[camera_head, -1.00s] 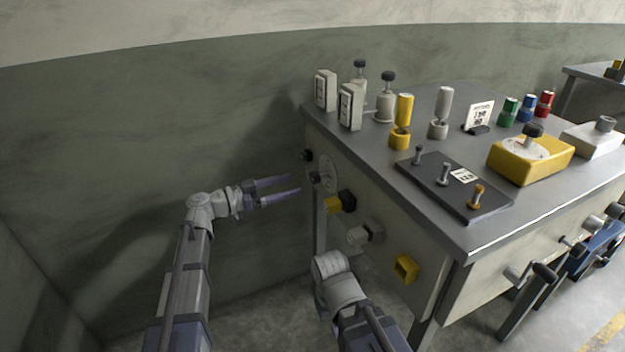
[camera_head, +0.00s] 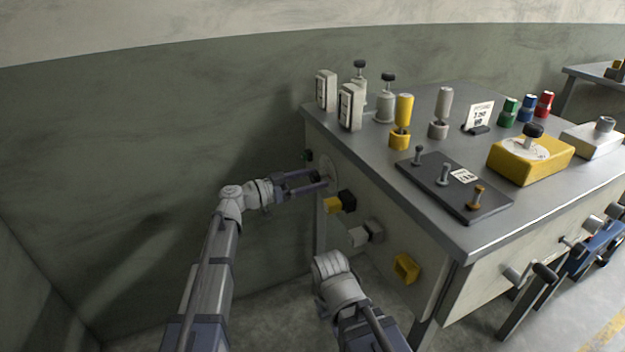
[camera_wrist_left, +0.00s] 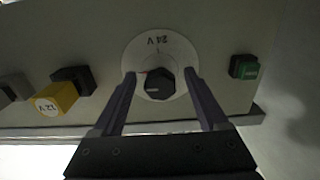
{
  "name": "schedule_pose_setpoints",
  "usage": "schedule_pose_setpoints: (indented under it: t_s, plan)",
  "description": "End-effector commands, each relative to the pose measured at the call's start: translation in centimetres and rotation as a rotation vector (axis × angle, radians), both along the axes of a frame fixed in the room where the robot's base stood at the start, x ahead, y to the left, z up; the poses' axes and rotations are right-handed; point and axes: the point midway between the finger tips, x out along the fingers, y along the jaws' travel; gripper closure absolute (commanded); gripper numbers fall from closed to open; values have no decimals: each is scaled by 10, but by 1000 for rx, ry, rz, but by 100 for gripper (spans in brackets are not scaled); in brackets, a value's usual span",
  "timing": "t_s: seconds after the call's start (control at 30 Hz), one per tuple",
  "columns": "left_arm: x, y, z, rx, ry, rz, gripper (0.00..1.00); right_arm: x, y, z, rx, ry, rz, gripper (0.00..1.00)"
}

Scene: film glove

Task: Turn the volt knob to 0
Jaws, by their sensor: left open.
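The volt knob (camera_wrist_left: 159,84) is black and sits on a round white dial (camera_wrist_left: 185,52) marked 24 V, which appears upside down in the left wrist view. A small red mark shows at the knob's upper left. The dial (camera_head: 327,166) is on the bench's left side panel in the head view, with the knob largely hidden by my fingers. My left gripper (camera_head: 322,179) is open, with its fingertips on either side of the knob. In the left wrist view the gripper (camera_wrist_left: 159,76) shows gaps beside the knob. My right arm shows below the panel, its gripper out of sight.
A yellow 12 V block (camera_wrist_left: 58,99) on a black mount and a green button (camera_wrist_left: 245,67) flank the dial. A grey block (camera_head: 358,236) and a yellow socket (camera_head: 406,268) are lower on the panel. The bench top (camera_head: 420,230) holds several devices. Free room lies left.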

Motion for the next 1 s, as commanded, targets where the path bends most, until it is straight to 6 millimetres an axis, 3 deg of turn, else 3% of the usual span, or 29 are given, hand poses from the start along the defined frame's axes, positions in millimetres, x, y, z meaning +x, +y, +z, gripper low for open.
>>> schedule_pose_setpoints:
  t_s: [0.1,0.77,1.0]
  plan:
    - [0,0,0,0,0,0,26,0,0,0,0,0,0,100]
    - [0,0,0,0,0,-1,100,0,0,0,0,0,0,100]
    - [0,0,0,-3,7,-1,100,0,0,0,0,0,0,100]
